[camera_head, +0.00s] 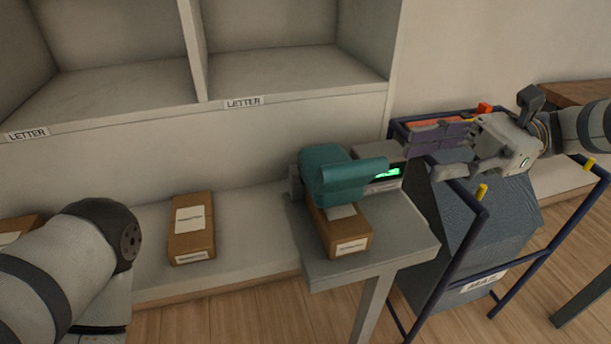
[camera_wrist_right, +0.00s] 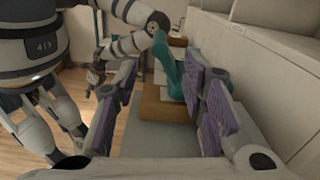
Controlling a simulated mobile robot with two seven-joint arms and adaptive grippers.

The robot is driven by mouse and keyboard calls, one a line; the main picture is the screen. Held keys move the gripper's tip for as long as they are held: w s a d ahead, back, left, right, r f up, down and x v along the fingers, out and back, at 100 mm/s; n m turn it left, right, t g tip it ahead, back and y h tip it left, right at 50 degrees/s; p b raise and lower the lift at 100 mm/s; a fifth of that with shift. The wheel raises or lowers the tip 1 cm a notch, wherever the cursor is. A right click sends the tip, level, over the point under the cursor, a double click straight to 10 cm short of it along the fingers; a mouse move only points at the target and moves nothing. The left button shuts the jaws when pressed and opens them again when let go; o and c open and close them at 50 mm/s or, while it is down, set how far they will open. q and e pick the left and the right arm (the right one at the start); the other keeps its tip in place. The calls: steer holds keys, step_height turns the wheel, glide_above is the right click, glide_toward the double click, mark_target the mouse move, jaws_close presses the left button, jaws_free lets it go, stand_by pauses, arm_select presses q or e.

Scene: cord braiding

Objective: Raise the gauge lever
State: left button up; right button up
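The teal gauge lever (camera_head: 335,178) sits on the grey stand (camera_head: 405,240), low over a labelled brown parcel (camera_head: 342,232). One end of the lever points right, in front of a unit with a lit green display (camera_head: 388,173). I cannot tell if the lever touches the parcel. My right gripper (camera_head: 432,155) is open, to the right of the lever and apart from it. In the right wrist view the lever (camera_wrist_right: 172,70) shows beyond the gap between the purple finger pads. My left gripper is outside the head view; a small, unclear gripper (camera_wrist_right: 96,76) shows in the right wrist view.
Another brown parcel (camera_head: 191,228) lies on the pale ledge to the left. A blue-framed cart (camera_head: 476,212) with a grey mail bag (camera_head: 480,235) stands right of the stand, under my right arm. Shelf compartments marked LETTER (camera_head: 243,102) are behind.

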mark_target(370, 169)
steer(key=p+x, duration=0.1)
steer(key=x, duration=0.4)
steer(key=p+x, duration=0.2)
steer(key=x, duration=0.3)
steer(key=shift+s+a+r, duration=0.1)
steer(key=shift+a+r, duration=0.1)
steer(key=shift+a, duration=0.05)
steer(key=shift+s+a+f, duration=0.15)
steer(key=shift+a+f, duration=0.05)
steer(key=shift+a, duration=0.35)
arm_select(q)
steer(key=shift+t, duration=0.7)
steer(key=w+r, duration=0.4)
steer(key=shift+d, duration=0.1)
arm_select(e)
steer(key=shift+f, duration=0.15)
jaws_close()
